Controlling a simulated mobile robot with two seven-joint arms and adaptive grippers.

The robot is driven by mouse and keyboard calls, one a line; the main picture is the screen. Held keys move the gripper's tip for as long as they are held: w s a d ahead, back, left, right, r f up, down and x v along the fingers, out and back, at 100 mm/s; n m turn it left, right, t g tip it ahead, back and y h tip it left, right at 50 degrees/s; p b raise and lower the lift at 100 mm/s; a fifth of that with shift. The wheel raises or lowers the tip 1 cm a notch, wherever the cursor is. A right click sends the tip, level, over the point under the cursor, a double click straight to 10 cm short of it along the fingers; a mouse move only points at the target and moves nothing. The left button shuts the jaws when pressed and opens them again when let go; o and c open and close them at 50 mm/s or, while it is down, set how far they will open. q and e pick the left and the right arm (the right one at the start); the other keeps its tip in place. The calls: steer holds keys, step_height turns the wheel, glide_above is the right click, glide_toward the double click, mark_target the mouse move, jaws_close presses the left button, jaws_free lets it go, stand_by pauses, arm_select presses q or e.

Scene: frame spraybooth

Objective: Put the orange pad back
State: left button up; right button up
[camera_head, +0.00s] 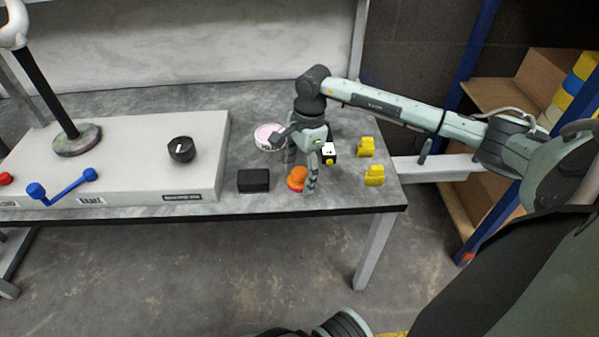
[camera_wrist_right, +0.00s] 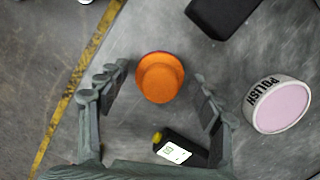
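The orange pad (camera_head: 298,174) is a small round knob-like piece with a purplish rim, on the grey tabletop near the front edge. It also shows in the right wrist view (camera_wrist_right: 160,78), between the two finger lines of my right gripper (camera_wrist_right: 161,76). In the head view my right gripper (camera_head: 300,172) points down over the pad. Its fingers are spread with a gap on both sides of the pad. A white tin with a pink top (camera_head: 268,136) stands behind the gripper; the wrist view shows "POLISH" on its side (camera_wrist_right: 280,104). My left gripper is not in view.
A black block (camera_head: 254,181) lies left of the pad. Two yellow pieces (camera_head: 374,175) (camera_head: 366,146) lie farther right. A pale raised panel (camera_head: 130,140) fills the table's left.

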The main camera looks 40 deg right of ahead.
mark_target(305, 169)
steer(key=shift+r, duration=0.1)
step_height(305, 169, up, 12)
steer(key=d, duration=0.1)
steer(key=shift+d, duration=0.25)
steer(key=shift+s, duration=0.1)
stand_by(0.4)
